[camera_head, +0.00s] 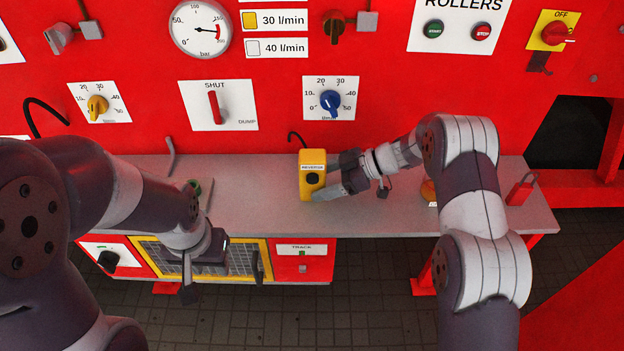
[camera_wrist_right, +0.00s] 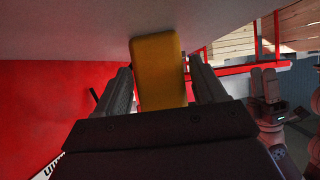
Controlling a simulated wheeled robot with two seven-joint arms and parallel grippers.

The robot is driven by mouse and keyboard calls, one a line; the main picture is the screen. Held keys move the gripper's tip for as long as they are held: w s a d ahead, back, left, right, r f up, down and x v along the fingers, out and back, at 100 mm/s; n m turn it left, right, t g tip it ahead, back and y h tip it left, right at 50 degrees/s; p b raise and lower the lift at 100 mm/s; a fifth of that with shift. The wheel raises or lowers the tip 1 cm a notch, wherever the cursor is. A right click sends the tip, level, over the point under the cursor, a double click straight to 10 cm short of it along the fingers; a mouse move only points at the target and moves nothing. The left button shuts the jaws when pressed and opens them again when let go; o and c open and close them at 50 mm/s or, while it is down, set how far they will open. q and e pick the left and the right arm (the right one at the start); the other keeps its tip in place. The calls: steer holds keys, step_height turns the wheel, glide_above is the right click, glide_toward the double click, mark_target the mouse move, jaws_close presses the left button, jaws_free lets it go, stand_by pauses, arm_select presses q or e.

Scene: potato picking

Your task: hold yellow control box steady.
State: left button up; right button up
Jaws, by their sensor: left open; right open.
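The yellow control box (camera_head: 313,162) stands upright on the grey shelf (camera_head: 245,185), with a white label and a dark round button on its front. My right gripper (camera_head: 335,180) is at the box's right side. In the right wrist view the yellow box (camera_wrist_right: 159,70) sits between the two open fingers of the right gripper (camera_wrist_right: 160,85), with a gap visible on the right side. My left gripper (camera_head: 205,265) is open, low in front of the shelf near a yellow-framed mesh panel, and holds nothing visible.
The red panel behind carries a gauge (camera_head: 201,28), a red shut/dump lever (camera_head: 214,107) and a blue knob (camera_head: 330,100). A red padlock-like piece (camera_head: 521,189) stands at the shelf's right end.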

steer(key=shift+x, duration=0.8)
steer(key=c, duration=0.6)
steer(key=shift+o, duration=0.3)
steer(key=o, duration=0.8)
steer(key=shift+c, duration=0.4)
